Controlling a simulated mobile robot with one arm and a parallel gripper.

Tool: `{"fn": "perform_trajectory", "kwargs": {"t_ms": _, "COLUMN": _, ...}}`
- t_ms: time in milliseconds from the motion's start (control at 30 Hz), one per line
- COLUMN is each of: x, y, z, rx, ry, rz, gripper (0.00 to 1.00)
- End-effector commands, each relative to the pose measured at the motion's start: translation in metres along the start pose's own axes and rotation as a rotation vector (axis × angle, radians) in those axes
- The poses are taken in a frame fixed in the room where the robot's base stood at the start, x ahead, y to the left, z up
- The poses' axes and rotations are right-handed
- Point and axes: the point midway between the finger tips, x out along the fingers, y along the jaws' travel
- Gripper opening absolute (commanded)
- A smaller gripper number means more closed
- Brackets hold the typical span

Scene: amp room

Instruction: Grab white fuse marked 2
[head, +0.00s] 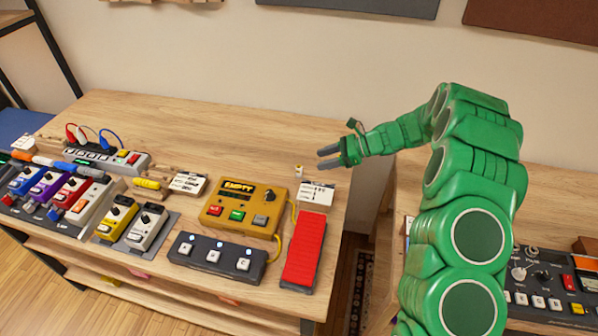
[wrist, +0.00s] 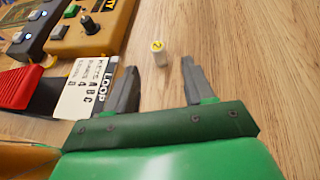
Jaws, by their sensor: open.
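The white fuse (wrist: 159,58) stands upright on the wooden table, with a yellow top marked 2 in the wrist view. It also shows in the head view (head: 299,171) as a small white piece with a yellow top behind the white card. My gripper (wrist: 158,88) is open and empty. In the wrist view the fuse lies ahead of the fingertips, roughly in line with the gap between them. In the head view my gripper (head: 327,158) is to the right of the fuse, near the table's right edge.
A white LOOP card (wrist: 88,86) lies just left of my fingers, with a red pedal (head: 305,250) beyond. The yellow EMPTY box (head: 238,207) stands left of the fuse. The wooden table (head: 230,125) is clear behind the fuse.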

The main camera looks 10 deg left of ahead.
Motion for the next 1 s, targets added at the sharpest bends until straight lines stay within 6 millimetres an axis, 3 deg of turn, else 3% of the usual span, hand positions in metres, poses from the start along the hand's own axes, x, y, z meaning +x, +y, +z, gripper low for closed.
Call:
{"fn": "perform_trajectory", "kwargs": {"t_ms": 533, "x": 0.035, "y": 0.0, "z": -0.002, "rx": 0.007, "ry": -0.001, "rz": -0.003, "gripper": 0.53}}
{"fn": "perform_trajectory", "kwargs": {"t_ms": 833, "x": 0.072, "y": 0.004, "z": -0.001, "rx": 0.005, "ry": -0.003, "rz": -0.002, "gripper": 0.53}}
{"fn": "perform_trajectory", "kwargs": {"t_ms": 1000, "x": 0.079, "y": 0.004, "z": -0.001, "rx": 0.005, "ry": -0.003, "rz": -0.004, "gripper": 0.53}}
